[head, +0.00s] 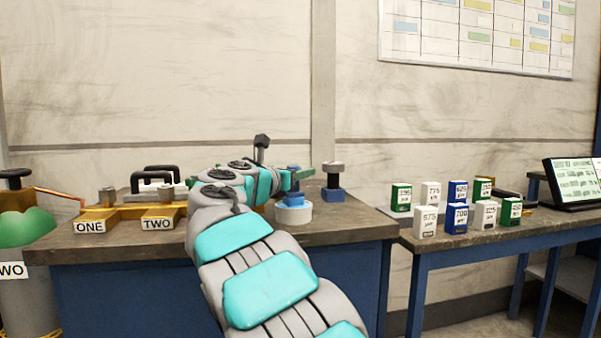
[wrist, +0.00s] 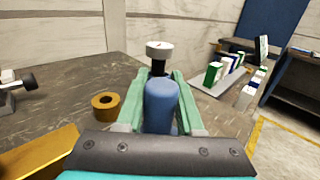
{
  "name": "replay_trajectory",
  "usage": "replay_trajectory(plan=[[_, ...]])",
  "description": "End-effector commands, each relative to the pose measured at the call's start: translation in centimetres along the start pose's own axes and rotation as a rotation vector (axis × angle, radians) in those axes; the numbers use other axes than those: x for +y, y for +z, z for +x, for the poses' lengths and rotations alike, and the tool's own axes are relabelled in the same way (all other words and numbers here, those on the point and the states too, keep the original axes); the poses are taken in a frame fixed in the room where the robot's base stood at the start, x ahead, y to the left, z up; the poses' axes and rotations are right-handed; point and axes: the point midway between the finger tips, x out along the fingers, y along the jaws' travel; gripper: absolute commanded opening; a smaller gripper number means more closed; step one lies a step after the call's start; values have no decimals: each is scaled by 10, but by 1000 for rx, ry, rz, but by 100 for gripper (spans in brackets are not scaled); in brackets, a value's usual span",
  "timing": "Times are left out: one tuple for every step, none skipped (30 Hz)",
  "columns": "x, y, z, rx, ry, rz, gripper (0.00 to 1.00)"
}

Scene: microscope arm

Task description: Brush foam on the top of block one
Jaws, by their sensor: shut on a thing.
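Block one, a brass-coloured block with a white "ONE" label (head: 90,226), sits at the left of the workbench in the head view. My gripper (head: 296,181) is over the bench's right part, shut on a blue rounded handle (wrist: 161,104) that stands upright between the teal fingers. In the head view, a white round piece (head: 293,214) shows directly below the blue handle (head: 294,198). I cannot tell whether it is part of the held thing or a separate pot. No foam is clearly seen.
A grey-knobbed post on a blue base (head: 333,194) stands just behind the gripper. A brass ring (wrist: 103,106) lies left of it in the wrist view. Black-handled items (head: 155,178) stand behind the blocks. Small labelled boxes (head: 425,220) and a laptop (head: 577,181) occupy the right table.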

Motion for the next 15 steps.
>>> replay_trajectory(plan=[[0, 5, 0, -1, 0, 0, 0], [0, 7, 0, -1, 0, 0, 0], [0, 10, 0, -1, -1, 0, 0], [0, 12, 0, -1, -1, -1, 0], [0, 14, 0, -1, 0, -1, 0], [0, 16, 0, -1, 0, -1, 0], [0, 18, 0, -1, 0, -1, 0], [0, 19, 0, -2, 0, -1, 0], [0, 21, 0, -2, 0, -1, 0], [0, 23, 0, -2, 0, 0, 0], [0, 25, 0, -2, 0, 0, 0], [-1, 27, 0, -2, -1, 0, 0], [-1, 28, 0, -2, -1, 0, 0], [-1, 30, 0, -2, -1, 0, 0], [-1, 32, 0, -2, -1, 0, 0]])
